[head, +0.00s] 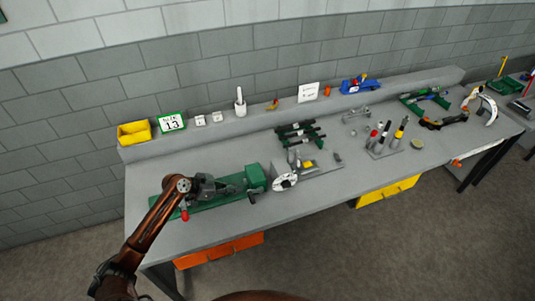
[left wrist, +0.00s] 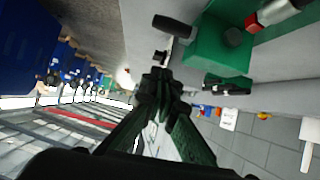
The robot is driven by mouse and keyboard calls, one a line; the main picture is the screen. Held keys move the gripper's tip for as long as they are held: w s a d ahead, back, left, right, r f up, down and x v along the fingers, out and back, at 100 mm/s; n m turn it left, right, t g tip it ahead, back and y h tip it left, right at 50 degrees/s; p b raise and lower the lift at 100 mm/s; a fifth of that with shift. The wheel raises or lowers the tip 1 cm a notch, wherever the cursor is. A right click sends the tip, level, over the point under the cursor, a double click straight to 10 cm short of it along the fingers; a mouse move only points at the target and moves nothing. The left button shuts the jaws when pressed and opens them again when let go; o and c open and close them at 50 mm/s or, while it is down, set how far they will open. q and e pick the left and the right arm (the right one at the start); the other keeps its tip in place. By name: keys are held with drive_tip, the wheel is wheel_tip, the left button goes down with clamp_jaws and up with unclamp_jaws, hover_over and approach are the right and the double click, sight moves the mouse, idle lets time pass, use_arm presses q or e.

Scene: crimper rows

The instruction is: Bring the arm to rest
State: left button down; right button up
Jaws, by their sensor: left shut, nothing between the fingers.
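My left arm comes in from the lower left of the head view, and its dark left gripper (head: 214,187) is over the left part of the grey workbench (head: 300,206). In the left wrist view the fingers (left wrist: 160,78) are together and empty. A green bench machine (head: 256,178) lies under and beside this gripper in the head view, partly hidden by it. Its green block also shows in the left wrist view (left wrist: 215,45), just past the fingertips. I cannot tell whether they touch. My right gripper is in neither view.
A yellow bin (head: 134,132) and small signs stand on the back ledge. A row of dark tools (head: 298,133), upright handles (head: 384,138) and a white-ended tool (head: 284,182) occupy the bench. Orange (head: 218,251) and yellow (head: 387,191) drawers hang below. The front bench strip looks clear.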

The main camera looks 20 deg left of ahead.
use_arm(q)
drive_tip(key=s+d+f+n+g+y, duration=0.1)
drive_tip(key=s+d+f+y, duration=0.15)
drive_tip(key=s+f, duration=0.45)
drive_tip(key=s+d+f+n+g+y, duration=0.1)
drive_tip(key=s+d+f+g, duration=0.15)
drive_tip(key=s+f, duration=0.5)
drive_tip(key=s+a+r+n+y, duration=0.2)
drive_tip(key=s+n+y, duration=0.15)
drive_tip(key=s, duration=0.65)
drive_tip(key=s+a+r+n+y, duration=0.2)
drive_tip(key=s+n, duration=0.2)
drive_tip(key=s, duration=0.6)
wheel_tip(320, 180, down, 32)
drive_tip(key=s+d+m+g+b, duration=0.1)
drive_tip(key=s+g+b, duration=0.1)
drive_tip(key=s, duration=0.1)
drive_tip(key=s+f+g+b, duration=0.1)
drive_tip(key=s+f, duration=1.7)
drive_tip(key=shift+s+f+m, duration=0.25)
drive_tip(key=shift+s+m, duration=0.1)
